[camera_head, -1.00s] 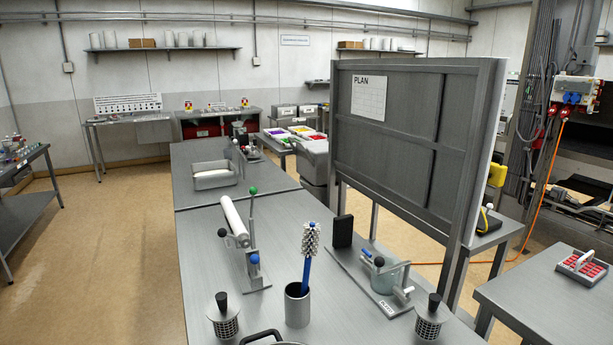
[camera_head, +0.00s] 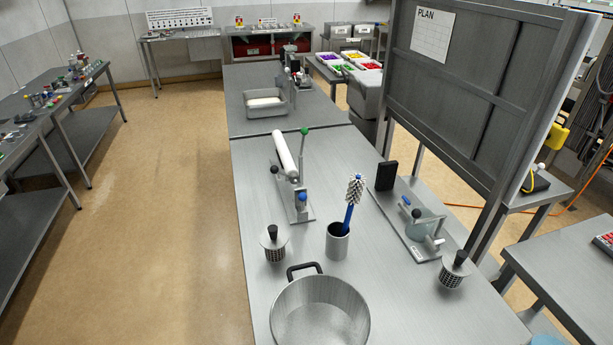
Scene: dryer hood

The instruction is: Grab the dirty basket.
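Two small metal mesh baskets with black knobs stand upright on the steel table. The left basket (camera_head: 274,248) is behind and left of the large pot. The right basket (camera_head: 452,275) is near the table's right edge. I cannot tell from this distance which one is dirty. Neither of my grippers is in view.
A large metal pot (camera_head: 320,317) with a black handle stands at the table's front. A grey cup (camera_head: 338,244) holds a blue-handled brush (camera_head: 352,200). Lever devices stand behind (camera_head: 300,205) and at right (camera_head: 421,228). Open floor (camera_head: 165,235) lies left of the table.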

